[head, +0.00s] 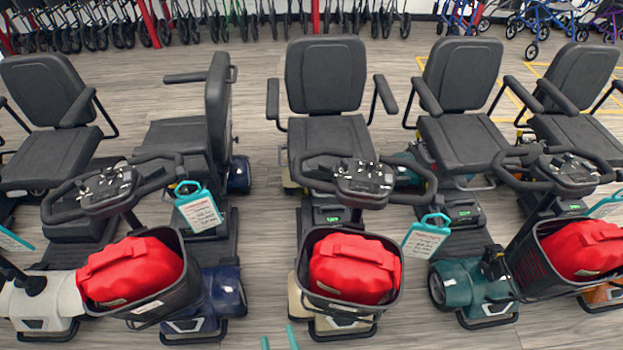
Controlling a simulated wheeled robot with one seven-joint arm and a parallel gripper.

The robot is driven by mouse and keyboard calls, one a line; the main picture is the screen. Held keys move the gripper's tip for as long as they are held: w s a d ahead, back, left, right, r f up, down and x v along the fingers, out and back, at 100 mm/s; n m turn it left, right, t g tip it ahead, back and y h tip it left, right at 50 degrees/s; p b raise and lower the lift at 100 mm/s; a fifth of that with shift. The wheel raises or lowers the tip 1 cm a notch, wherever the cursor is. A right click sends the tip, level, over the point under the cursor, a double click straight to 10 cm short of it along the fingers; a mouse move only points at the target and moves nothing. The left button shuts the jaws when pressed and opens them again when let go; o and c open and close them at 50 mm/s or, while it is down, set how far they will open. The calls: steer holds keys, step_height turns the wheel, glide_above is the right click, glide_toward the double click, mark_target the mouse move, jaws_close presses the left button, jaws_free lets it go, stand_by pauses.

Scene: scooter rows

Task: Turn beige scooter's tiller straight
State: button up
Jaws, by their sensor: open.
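The beige scooter (296,300) stands in the middle of the row, facing me, with cream body parts beside and below its basket. Its tiller carries a black looped handlebar with a console (365,180). The handlebar sits right of the seat's middle and its right end is lower and nearer in the picture, so it looks somewhat askew. A black basket (350,303) on its front holds a red bag (355,268). My gripper (279,341) shows only as two teal fingertips at the bottom edge. They are apart, with nothing seen between them, in front of the beige scooter and left of its basket.
A navy scooter (223,290) stands left, its seat turned sideways. A pale scooter (40,300) is further left. A teal scooter (468,285) and an orange one (604,296) stand right. Floor shows in narrow gaps beside the beige scooter. Walkers line the back wall.

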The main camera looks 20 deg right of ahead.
steer(key=w+f+n+h, duration=0.1)
steer(key=w+f+n, duration=0.2)
steer(key=w, duration=0.6)
steer(key=n+h, duration=0.6)
steer(key=h, duration=0.3)
glide_toward(313, 184)
steer(key=shift+w+d+f, duration=0.5)
steer(key=shift+w+d, duration=0.05)
steer(key=shift+d, duration=0.1)
steer(key=shift+y, duration=0.4)
steer(key=x, duration=0.9)
steer(key=shift+w+r, duration=0.1)
steer(key=shift+w, duration=0.15)
